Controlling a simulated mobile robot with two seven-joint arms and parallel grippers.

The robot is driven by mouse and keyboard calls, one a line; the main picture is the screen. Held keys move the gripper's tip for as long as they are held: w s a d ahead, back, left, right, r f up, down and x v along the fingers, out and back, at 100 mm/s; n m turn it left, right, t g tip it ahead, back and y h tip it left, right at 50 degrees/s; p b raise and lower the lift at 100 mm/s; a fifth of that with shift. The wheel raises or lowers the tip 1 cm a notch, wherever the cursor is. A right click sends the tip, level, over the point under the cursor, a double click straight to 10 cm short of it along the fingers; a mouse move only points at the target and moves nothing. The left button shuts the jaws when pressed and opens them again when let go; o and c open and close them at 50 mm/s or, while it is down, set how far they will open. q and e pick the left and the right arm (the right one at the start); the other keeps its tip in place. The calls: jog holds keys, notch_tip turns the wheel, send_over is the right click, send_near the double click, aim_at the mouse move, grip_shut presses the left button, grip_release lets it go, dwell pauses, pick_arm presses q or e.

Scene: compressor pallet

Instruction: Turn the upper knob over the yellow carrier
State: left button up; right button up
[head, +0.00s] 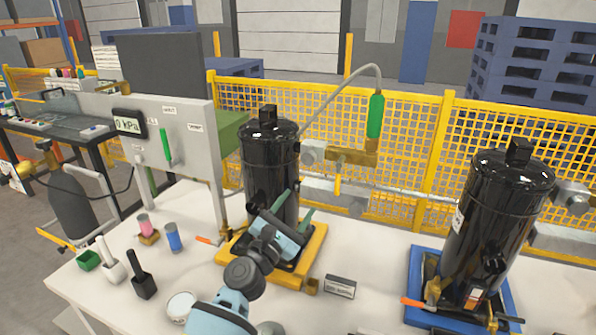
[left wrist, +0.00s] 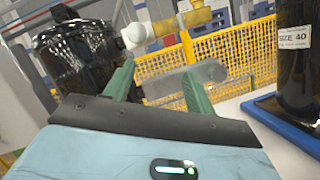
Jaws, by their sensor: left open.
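The yellow carrier (head: 317,262) stands on the white table and bears a black compressor (head: 270,160), also at left in the left wrist view (left wrist: 85,55). To the compressor's right, a pale round knob (head: 313,152) sits at the end of a brass valve body (head: 350,157). It shows at the top of the left wrist view (left wrist: 134,36). A lower grey rounded piece (left wrist: 210,72) shows behind the fingers; I cannot tell if it is a knob. My left gripper (head: 297,203) is open, in front of the compressor and below the upper knob, apart from it. My right gripper is not seen.
A second black compressor (head: 500,215) stands on a blue carrier (head: 415,270) at right. A hose with a green handle (head: 375,116) arches above the valve. Cups and small holders (head: 143,285) stand at left. A small label block (head: 340,287) lies in front. A yellow mesh fence (head: 405,130) runs behind.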

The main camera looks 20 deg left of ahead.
aim_at(307, 160)
pick_arm(q)
jog(key=shift+w+a+r+n+t+y+b, duration=0.2)
jog(key=shift+w+r+n, duration=0.5)
jog(key=shift+w+r, duration=0.7)
jog(key=shift+w+a+r+n+t+y+b, duration=0.1)
jog(key=shift+w+r+n+t+y+b, duration=0.45)
jog(key=shift+w, duration=1.35)
jog(key=shift+w+a+r+n+g+y+p, duration=0.1)
jog(key=shift+w+a+r+n+g+p, duration=0.1)
jog(key=shift+w+r+n, duration=1)
jog(key=shift+w+r+m, duration=0.15)
jog(key=shift+w+m, duration=0.2)
jog(key=shift+w, duration=0.1)
jog(key=c, duration=1)
